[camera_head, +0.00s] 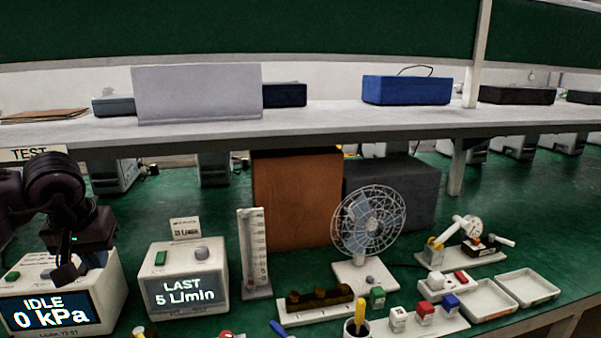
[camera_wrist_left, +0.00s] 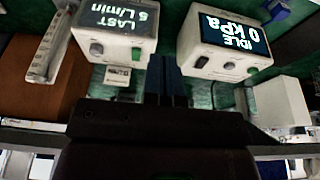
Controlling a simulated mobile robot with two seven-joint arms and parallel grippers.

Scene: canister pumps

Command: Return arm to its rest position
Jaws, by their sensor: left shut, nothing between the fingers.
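My left arm comes in from the left in the head view. Its dark gripper (camera_head: 68,272) hangs in front of the white box whose screen reads "IDLE 0 kPa" (camera_head: 55,312), covering part of its top. In the left wrist view the gripper's fingers (camera_wrist_left: 165,78) are together with nothing between them. They point between the "IDLE 0 kPa" box (camera_wrist_left: 230,42) and the box reading "LAST 5 L/min" (camera_wrist_left: 115,30). I cannot tell whether the gripper touches the "IDLE" box. My right gripper is in neither view.
A scaled upright gauge (camera_head: 254,255), a desk fan (camera_head: 368,230) and white trays (camera_head: 526,287) stand on the green bench. Small red, green and blue canisters sit in front. A grey shelf (camera_head: 330,117) runs across behind. The air right of my left gripper looks clear.

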